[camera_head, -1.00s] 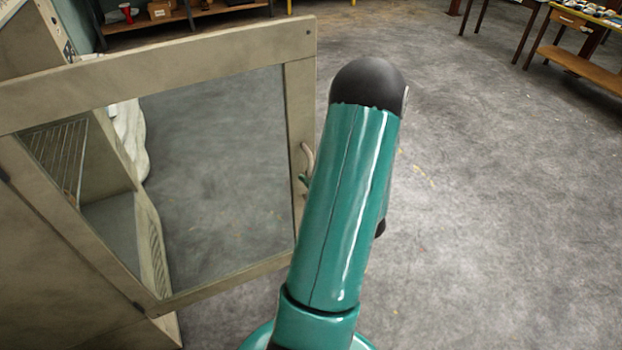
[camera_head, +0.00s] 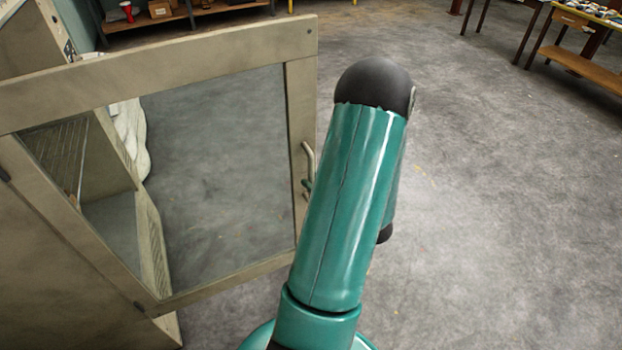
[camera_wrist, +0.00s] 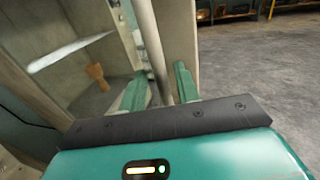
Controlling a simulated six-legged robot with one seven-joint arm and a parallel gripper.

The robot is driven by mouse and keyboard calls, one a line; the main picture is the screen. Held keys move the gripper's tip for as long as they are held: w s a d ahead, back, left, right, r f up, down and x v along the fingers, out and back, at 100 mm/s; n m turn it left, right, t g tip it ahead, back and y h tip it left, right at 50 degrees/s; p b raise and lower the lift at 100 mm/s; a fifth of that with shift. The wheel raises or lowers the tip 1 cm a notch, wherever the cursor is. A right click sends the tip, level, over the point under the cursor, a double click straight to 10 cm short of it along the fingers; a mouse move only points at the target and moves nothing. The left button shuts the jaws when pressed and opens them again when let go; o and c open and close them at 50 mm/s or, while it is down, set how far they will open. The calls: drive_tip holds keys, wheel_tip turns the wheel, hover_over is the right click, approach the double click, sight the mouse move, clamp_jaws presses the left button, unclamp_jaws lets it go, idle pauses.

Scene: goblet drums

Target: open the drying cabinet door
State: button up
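The drying cabinet door (camera_head: 301,110), a beige frame around a clear pane, stands swung out from the cabinet (camera_head: 50,265) at the left. Its interior and a wire rack show through the pane. The bar handle (camera_head: 309,158) is on the door's right side, partly hidden by my arm; it also shows in the wrist view (camera_wrist: 158,55). My gripper (camera_wrist: 162,88) has its two teal fingers apart, one on each side of the handle, with small gaps showing. Only a bit of a finger shows by the handle in the head view.
Grey floor (camera_head: 490,220) is clear to the right of the door. A low shelf (camera_head: 190,14) with a red cup stands at the back left, and a wooden workbench (camera_head: 580,70) at the back right.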

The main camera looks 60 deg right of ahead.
drive_tip(key=v, duration=1.2)
drive_tip(key=w+a+r+n+g+y, duration=0.3)
drive_tip(key=w+a+r+n+y, duration=0.1)
drive_tip(key=w+a+n+y, duration=0.45)
drive_tip(key=w+a+r+n+g+y, duration=0.3)
drive_tip(key=w+a+r+n+y, duration=0.2)
drive_tip(key=w+a+n+y, duration=0.35)
drive_tip(key=w+a+r+n+g+h, duration=0.1)
drive_tip(key=a+r+n+h, duration=0.4)
drive_tip(key=a+n, duration=0.6)
drive_tip(key=w+a+r+n+g+h, duration=0.2)
drive_tip(key=a+r+n+g+h, duration=0.2)
drive_tip(key=a+r+n, duration=0.3)
drive_tip(key=a+n+h, duration=0.1)
drive_tip(key=a+n, duration=0.2)
drive_tip(key=n, duration=0.2)
drive_tip(key=shift+w+a+r+h, duration=0.25)
drive_tip(key=shift+a+r+h, duration=0.05)
drive_tip(key=shift+a+r, duration=0.05)
